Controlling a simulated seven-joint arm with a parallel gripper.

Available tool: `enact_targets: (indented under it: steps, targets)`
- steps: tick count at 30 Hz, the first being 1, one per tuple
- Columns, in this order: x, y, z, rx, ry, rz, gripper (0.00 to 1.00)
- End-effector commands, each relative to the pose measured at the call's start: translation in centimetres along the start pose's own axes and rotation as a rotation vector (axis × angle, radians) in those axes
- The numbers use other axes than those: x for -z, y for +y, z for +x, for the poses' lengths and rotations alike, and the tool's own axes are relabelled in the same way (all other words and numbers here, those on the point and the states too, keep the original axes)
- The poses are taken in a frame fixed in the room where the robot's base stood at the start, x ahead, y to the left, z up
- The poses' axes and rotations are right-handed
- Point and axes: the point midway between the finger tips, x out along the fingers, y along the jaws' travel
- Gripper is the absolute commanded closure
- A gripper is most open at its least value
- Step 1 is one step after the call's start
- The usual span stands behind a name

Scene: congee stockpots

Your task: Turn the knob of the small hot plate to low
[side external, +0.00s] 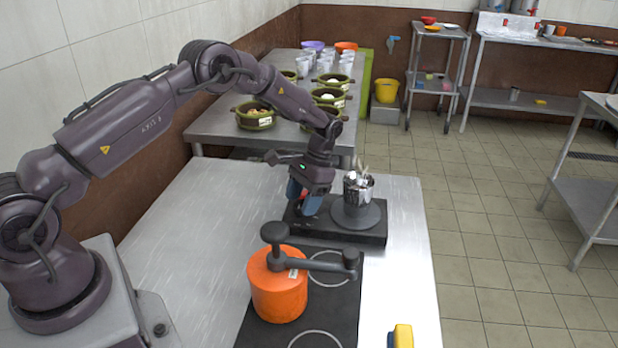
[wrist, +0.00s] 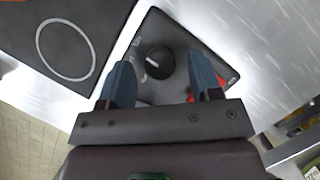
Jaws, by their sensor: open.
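The small hot plate (side external: 370,236) is a dark slab on the steel table, with a round grey plate under a metal cup of utensils. Its knob (wrist: 155,66) shows in the wrist view as a black dial with a white pointer line toward the left; pale markings around it are too small to read. My gripper (side external: 303,200) is open at the plate's left end, fingers pointing down. In the wrist view my gripper (wrist: 160,73) has one blue finger on each side of the knob, with gaps. The knob is hidden in the side view.
The metal cup (side external: 358,188) stands close right of my gripper. An orange pot (side external: 279,292) with a dark handle sits on the black hob (side external: 343,318) in front. A yellow object (side external: 402,337) lies at the front edge. The table's left side is clear.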

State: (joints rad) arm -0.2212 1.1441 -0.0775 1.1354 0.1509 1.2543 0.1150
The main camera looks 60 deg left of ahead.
Motion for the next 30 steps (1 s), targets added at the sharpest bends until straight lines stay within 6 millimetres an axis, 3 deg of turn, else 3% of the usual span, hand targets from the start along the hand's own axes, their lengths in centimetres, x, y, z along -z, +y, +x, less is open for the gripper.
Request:
enact_targets:
  steps: [15, 21, 30]
  targets:
    - [0.1, 0.0, -10.4, 0.001, 0.004, 0.0, 0.42]
    - [0.0, 0.0, -11.9, 0.001, 0.001, 0.001, 0.42]
    - [0.0, 0.0, -12.1, 0.0, 0.0, 0.001, 0.42]
